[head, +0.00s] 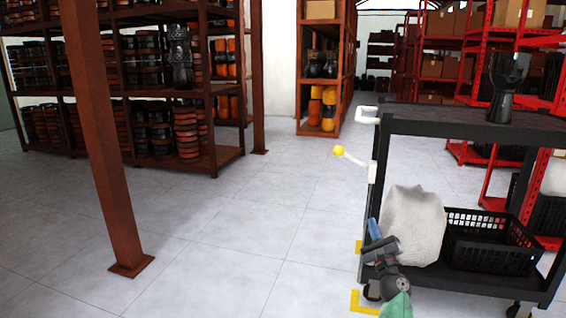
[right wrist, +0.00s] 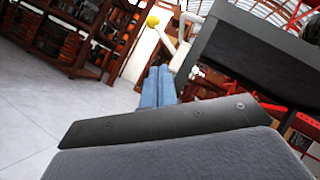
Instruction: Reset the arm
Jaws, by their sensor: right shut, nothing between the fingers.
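My right gripper (head: 372,229) shows low at the right of the head view, at the left end of a black cart (head: 455,128). Its blue fingers also show in the right wrist view (right wrist: 158,87), pressed together with nothing between them. I cannot tell whether the gripper touches the cart. My left gripper is in neither view.
A black goblet drum (head: 507,85) stands on the cart's top. A white sack (head: 413,225) and a black basket (head: 492,241) sit on its lower shelf. A brown post (head: 100,140) stands at left, before drum shelves (head: 228,158). The middle floor is clear.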

